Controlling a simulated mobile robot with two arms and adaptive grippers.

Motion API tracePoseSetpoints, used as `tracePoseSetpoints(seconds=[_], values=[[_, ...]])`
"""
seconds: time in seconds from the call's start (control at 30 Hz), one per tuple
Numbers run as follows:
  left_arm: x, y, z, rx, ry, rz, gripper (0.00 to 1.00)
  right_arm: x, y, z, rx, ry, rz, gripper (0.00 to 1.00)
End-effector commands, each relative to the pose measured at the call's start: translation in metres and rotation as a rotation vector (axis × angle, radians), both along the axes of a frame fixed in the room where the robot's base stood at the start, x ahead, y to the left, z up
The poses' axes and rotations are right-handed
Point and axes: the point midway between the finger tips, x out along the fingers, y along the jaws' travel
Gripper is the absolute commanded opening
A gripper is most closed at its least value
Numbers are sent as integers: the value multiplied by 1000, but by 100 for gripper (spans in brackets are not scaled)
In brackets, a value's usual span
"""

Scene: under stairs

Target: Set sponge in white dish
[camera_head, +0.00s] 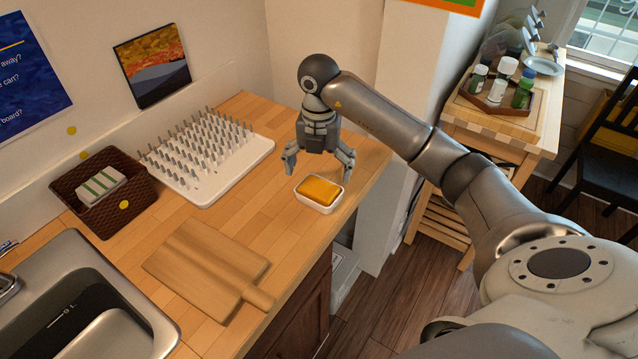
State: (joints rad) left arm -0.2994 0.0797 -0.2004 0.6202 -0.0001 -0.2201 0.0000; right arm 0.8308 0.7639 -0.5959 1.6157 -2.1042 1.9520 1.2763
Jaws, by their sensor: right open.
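The yellow-orange sponge (320,189) lies in the small white dish (318,206) near the right end of the wooden counter. The dish's white rim shows around the sponge. My right gripper (318,170) is open above and just behind the dish, with one finger to the left and one to the right. Its fingers look apart from the sponge and hold nothing. My left gripper is out of view.
A wooden cutting board (204,268) lies in front-left of the dish. A white peg rack (207,160) and a brown basket (105,193) stand at the back. A metal sink (140,318) is at lower left. The counter's front edge (312,257) is close to the dish.

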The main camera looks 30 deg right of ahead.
Motion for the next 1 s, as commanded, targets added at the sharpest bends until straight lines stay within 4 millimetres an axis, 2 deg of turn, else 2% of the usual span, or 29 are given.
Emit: tracePoseSetpoints(seconds=[0.1, 0.2, 0.4, 0.6, 1.0], values=[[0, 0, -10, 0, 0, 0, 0, 1, 0, 26, 0, -7, 0, 100], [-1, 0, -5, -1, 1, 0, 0, 1, -1, 45, -3, -4, -1, 100], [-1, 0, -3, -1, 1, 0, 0, 1, 0, 65, -1, -1, 0, 100], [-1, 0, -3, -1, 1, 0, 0, 0, 0, 73, 0, 0, -1, 100], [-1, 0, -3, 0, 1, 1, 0, 0, 0, 73, 1, 1, -1, 100]])
